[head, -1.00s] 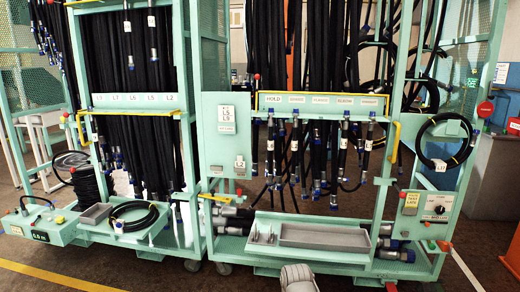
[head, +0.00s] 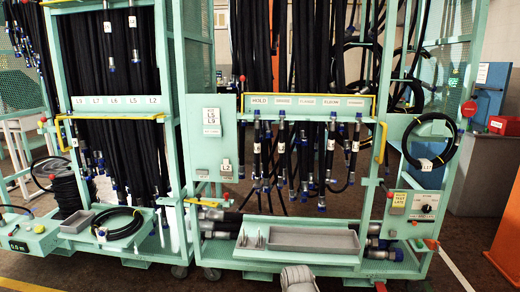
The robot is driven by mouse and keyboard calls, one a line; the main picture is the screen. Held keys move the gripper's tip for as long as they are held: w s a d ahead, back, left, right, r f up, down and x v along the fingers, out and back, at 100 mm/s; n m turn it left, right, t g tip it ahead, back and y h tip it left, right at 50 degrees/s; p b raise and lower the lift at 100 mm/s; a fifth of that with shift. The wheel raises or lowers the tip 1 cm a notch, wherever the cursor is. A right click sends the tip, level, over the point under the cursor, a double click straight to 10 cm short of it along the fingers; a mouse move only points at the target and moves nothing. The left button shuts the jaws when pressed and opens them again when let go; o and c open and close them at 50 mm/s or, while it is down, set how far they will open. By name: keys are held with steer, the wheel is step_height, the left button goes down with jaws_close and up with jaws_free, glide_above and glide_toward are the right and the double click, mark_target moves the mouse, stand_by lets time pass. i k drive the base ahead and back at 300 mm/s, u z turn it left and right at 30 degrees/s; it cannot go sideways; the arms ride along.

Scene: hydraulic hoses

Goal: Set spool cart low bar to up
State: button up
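Two mint-green hose carts stand side by side; I cannot tell for sure which is the spool cart. The left cart (head: 174,100) has a yellow bar (head: 112,116) across its middle, bent down at its left end. The right cart (head: 371,190) has a level yellow bar (head: 310,95) above its label strip, a steep yellow bar (head: 381,142) at the right post, and a short low yellow bar (head: 206,202) at its lower left, lying roughly level. A grey rounded part, seemingly of my arm, shows at the bottom edge. No gripper fingers show.
Black hoses hang in both carts. A black spool (head: 67,192) and a hose coil (head: 118,223) sit low on the left cart. A grey tray (head: 314,240) lies on the right cart's base, and a coil (head: 430,141) hangs at its right. Floor is open in front.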

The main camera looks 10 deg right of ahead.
mark_target(43, 119)
steer(key=i, duration=0.85)
